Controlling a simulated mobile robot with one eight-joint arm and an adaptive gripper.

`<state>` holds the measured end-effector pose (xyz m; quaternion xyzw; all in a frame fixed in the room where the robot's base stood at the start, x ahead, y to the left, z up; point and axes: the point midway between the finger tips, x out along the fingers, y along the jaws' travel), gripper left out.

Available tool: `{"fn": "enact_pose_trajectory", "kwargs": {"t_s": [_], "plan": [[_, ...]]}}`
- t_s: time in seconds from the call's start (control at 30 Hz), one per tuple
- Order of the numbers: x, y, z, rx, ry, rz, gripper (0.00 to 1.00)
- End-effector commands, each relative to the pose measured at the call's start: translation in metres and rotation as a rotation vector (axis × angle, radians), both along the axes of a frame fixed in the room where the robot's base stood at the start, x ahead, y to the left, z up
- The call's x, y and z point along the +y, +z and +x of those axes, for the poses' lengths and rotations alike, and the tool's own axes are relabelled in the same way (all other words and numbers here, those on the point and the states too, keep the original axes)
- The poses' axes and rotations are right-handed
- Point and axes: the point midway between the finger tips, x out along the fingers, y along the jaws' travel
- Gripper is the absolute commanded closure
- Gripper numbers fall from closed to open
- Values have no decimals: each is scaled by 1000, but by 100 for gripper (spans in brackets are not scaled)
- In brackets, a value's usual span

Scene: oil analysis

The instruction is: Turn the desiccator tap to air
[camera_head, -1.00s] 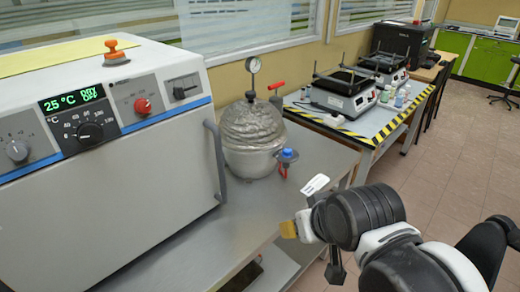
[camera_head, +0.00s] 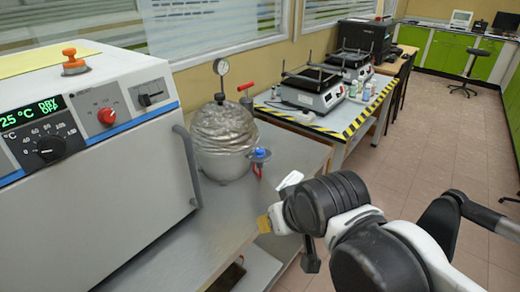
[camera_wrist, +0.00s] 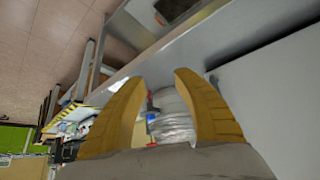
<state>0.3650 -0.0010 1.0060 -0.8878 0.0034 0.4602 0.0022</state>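The desiccator (camera_head: 222,140) is a rounded grey vessel with a crinkled, foil-like upper part. It stands on the metal bench right of the oven, with a gauge (camera_head: 221,67) on top. A red-handled lever (camera_head: 245,88) sits at its upper right. A tap with a blue knob (camera_head: 260,154) and a red part below it projects from its right side. My gripper (camera_head: 264,223) is in front and to the right of the desiccator, apart from it. In the wrist view its two yellow fingers (camera_wrist: 162,100) are spread with nothing held, and the desiccator (camera_wrist: 172,118) shows between them.
A grey oven (camera_head: 95,185) with a vertical handle fills the left. A striped-edge table (camera_head: 330,130) with shaker-like devices and small bottles stands behind right. The metal bench top (camera_head: 180,245) in front of the desiccator is clear. Open floor lies to the right.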

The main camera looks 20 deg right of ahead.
Motion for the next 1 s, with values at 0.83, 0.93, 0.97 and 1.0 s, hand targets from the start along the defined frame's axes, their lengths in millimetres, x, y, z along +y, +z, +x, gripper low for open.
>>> {"fn": "enact_pose_trajectory", "kwargs": {"t_s": [0.83,0.93,0.97,1.0], "plan": [[-60,75,254,223,-316,-11,64],[-61,68,259,227,-324,-12,64],[-62,66,260,227,-325,-11,64],[-62,61,261,227,-325,-11,64]]}}
